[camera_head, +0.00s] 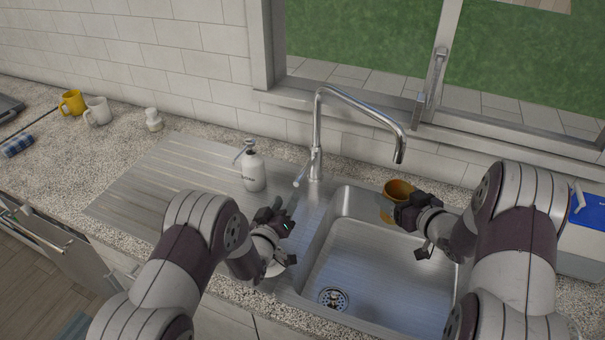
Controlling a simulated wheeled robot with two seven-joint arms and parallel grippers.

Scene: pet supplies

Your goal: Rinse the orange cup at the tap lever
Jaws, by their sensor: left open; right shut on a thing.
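My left gripper (282,213) is open and empty, just in front of and below the lever. I see no clear water stream.
A white soap dispenser (253,170) stands left of the tap, beside the ribbed drainboard (165,185). A yellow mug (72,102), a white mug (98,111) and a small white jar (153,119) are at the far left. A blue-and-white box (585,235) is at the right.

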